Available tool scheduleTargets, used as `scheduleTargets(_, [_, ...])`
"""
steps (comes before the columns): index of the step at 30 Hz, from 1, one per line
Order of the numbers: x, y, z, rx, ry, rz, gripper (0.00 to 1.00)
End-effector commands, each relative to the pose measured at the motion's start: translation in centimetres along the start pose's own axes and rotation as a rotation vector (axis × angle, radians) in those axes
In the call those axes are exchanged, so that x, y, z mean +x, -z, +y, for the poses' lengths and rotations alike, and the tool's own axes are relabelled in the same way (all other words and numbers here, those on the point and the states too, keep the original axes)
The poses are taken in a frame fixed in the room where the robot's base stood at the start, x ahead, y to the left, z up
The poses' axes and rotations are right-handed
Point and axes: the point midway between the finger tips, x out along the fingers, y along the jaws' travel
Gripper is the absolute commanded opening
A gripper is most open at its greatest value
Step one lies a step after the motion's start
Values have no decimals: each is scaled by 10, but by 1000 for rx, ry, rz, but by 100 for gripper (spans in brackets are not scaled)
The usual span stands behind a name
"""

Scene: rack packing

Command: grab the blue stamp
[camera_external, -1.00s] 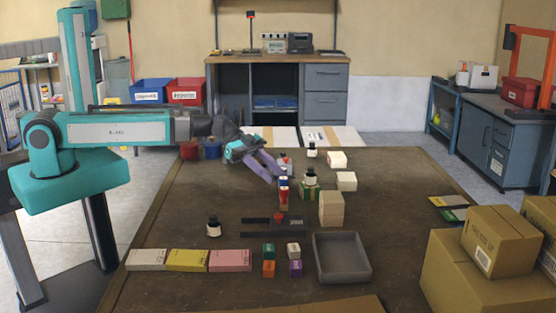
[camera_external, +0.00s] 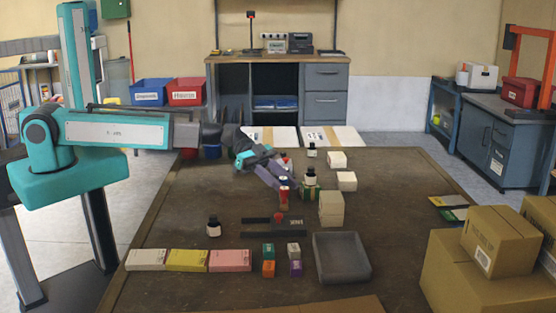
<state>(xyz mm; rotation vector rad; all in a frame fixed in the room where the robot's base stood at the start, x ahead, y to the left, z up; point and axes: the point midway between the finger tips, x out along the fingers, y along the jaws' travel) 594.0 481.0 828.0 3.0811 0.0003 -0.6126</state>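The blue stamp (camera_external: 283,181) stands near the middle of the table, just behind a red stamp (camera_external: 284,195). My gripper (camera_external: 284,180) reaches in from the back left, with its purple fingers slanting down to the right. The fingers look spread apart, with their tips around or just beside the blue stamp's top. They partly hide the stamp, and I cannot tell whether they touch it.
A black-capped bottle on a green box (camera_external: 310,192) and stacked cream boxes (camera_external: 331,208) stand close to the right. Another bottle (camera_external: 213,227) is at front left. A grey tray (camera_external: 341,258) and small colored boxes (camera_external: 268,252) are in front. The table's left side is mostly clear.

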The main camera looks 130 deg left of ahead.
Motion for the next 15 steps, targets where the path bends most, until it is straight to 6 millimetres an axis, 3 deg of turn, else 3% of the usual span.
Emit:
scheduleTargets(4, [0, 0, 0, 0, 0, 0, 30])
scheduleTargets(10, [0, 0, 0, 0, 0, 0, 0])
scheduleTargets(15, [0, 0, 0, 0, 0, 0, 0])
